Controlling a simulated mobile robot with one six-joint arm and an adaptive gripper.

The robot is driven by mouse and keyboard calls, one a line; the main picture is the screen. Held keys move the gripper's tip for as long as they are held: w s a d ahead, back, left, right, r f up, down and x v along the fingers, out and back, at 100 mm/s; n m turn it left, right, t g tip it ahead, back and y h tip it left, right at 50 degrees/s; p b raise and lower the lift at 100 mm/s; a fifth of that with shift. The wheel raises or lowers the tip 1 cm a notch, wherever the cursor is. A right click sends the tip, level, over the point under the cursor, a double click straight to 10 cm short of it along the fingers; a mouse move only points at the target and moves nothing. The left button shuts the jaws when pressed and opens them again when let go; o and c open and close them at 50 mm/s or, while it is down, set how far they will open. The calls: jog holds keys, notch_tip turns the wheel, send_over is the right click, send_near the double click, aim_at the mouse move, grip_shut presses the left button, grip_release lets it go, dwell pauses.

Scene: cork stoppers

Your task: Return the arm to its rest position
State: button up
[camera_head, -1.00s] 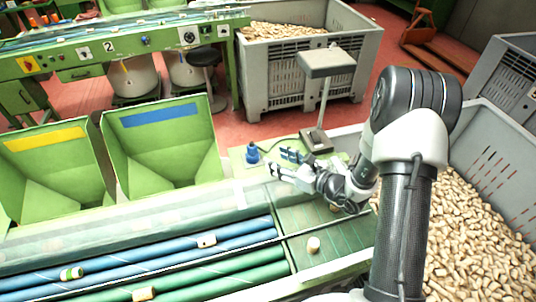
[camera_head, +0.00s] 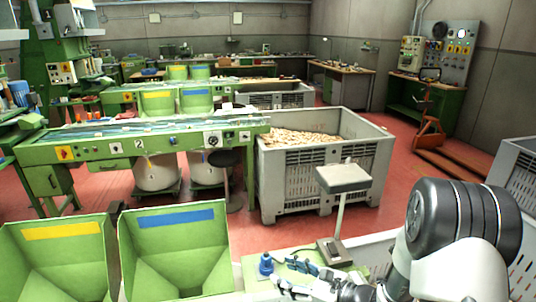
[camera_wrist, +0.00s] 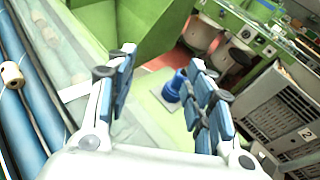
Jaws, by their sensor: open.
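My gripper (camera_head: 298,279) is at the bottom of the head view, low and right of the middle, with the arm reaching in from the lower right. In the wrist view its two blue-padded fingers (camera_wrist: 160,88) stand apart with nothing between them. A blue knob-like object (camera_wrist: 173,90) on a pale green surface shows beyond the gap. The same blue object (camera_head: 266,263) is just left of the gripper in the head view. A cork stopper (camera_wrist: 12,75) lies on blue rollers at the left of the wrist view, away from the fingers.
Two green bins, yellow-labelled (camera_head: 62,262) and blue-labelled (camera_head: 176,250), stand left of the gripper. A grey plate on a post (camera_head: 342,179) rises close behind it. A grey crate of corks (camera_head: 378,153) stands farther back. Red floor lies open between the stations.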

jog(key=s+a+r+n+g+h, duration=0.1)
jog(key=s+a+r+n+g, duration=0.3)
jog(key=s+n, duration=0.4)
jog(key=s+a+r+n+g+h, duration=0.1)
jog(key=s+a+r+n+g, duration=0.25)
jog(key=s+r+n, duration=0.45)
jog(key=s+d+r+n+t+h, duration=0.3)
jog(key=s+d+n+h, duration=0.5)
jog(key=d, duration=0.7)
jog(key=s+h, duration=0.2)
jog(key=s, duration=0.1)
jog(key=shift+s+r, duration=0.35)
jog(key=shift+c, duration=0.4)
